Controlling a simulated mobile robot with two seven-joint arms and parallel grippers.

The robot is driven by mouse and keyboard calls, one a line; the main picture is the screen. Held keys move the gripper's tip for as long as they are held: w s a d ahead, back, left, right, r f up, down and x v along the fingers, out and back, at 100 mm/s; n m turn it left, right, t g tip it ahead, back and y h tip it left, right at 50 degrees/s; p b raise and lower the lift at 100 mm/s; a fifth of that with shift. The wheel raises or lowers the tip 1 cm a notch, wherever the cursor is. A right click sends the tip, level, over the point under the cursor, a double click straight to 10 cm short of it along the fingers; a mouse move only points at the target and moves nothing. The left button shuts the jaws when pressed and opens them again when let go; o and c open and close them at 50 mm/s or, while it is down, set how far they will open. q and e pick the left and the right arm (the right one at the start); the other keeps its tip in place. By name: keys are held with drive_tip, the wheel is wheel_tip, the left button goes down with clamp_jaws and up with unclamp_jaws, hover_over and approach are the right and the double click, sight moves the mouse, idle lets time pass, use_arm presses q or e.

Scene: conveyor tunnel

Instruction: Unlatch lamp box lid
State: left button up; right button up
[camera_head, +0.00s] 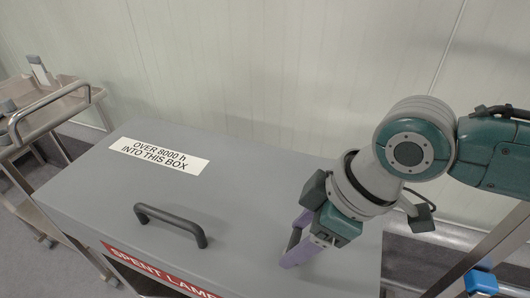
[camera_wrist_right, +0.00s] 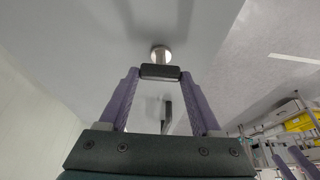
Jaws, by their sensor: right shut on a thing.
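The grey lamp box lid (camera_head: 240,222) is down flat, with a white label on top and a black arched handle (camera_head: 170,224) near its front. My right gripper (camera_head: 292,250) reaches down onto the right part of the lid. In the right wrist view its purple fingers are shut on a short black latch bar (camera_wrist_right: 160,72), which sits at a round metal base (camera_wrist_right: 160,53) on the grey surface. Purple fingers (camera_wrist_right: 290,158), likely of my left gripper, show small at the lower right of the wrist view, apart from the box.
A metal trolley (camera_head: 48,112) with small items stands left of the box. A pale panelled wall (camera_head: 250,70) closes off the back. A blue object (camera_head: 481,282) is at the lower right. Shelves with yellow bins (camera_wrist_right: 302,121) show in the wrist view.

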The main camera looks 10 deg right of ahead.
drive_tip(key=n+b, duration=0.1)
drive_tip(key=n, duration=0.1)
drive_tip(key=n+g+b, duration=0.1)
drive_tip(key=shift+w+f+n+y, duration=0.15)
drive_tip(key=shift+n+y, duration=0.15)
drive_tip(key=shift+n, duration=0.1)
drive_tip(key=n+g+b, duration=0.1)
drive_tip(key=n+b, duration=0.1)
drive_tip(key=n+g+b, duration=0.1)
drive_tip(key=n+b, duration=0.1)
drive_tip(key=n, duration=0.1)
drive_tip(key=shift+w+g+b, duration=0.15)
drive_tip(key=shift+g+b, duration=0.15)
drive_tip(key=shift+b, duration=0.1)
drive_tip(key=n+g+b, duration=0.1)
drive_tip(key=n+b, duration=0.1)
drive_tip(key=n, duration=0.1)
drive_tip(key=n+g+h+b, duration=0.1)
drive_tip(key=n+b, duration=0.2)
drive_tip(key=shift+w+n, duration=0.1)
drive_tip(key=shift+n, duration=0.2)
drive_tip(key=shift+a+n+g+h+b, duration=0.1)
drive_tip(key=shift+n+g+h+b, duration=0.25)
drive_tip(key=shift+n+b, duration=0.6)
drive_tip(key=shift+n, duration=0.35)
drive_tip(key=o, duration=1.4)
